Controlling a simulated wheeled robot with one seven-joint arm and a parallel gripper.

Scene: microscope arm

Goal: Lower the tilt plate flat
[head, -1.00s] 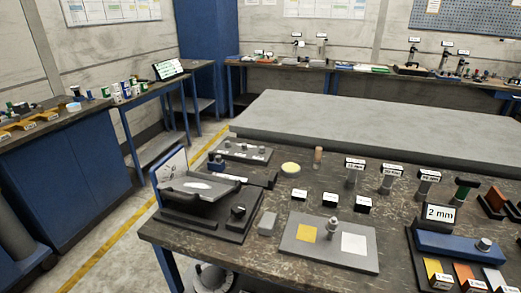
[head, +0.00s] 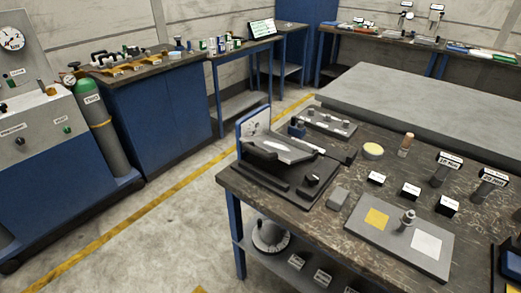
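The tilt plate (head: 284,149) is a grey plate with a pale patch on top. It sits raised over a dark base (head: 270,180) at the near left corner of the dark workbench. It looks tilted, though its exact angle is hard to tell at this size. A small black block (head: 312,180) sits on the front right of the base. My gripper is not in view.
Right of the base are a small grey block (head: 338,197) and a grey board (head: 398,235) with a yellow and a white square. A rail with several knobs (head: 325,123) lies behind. Open floor (head: 180,225) lies left of the bench.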

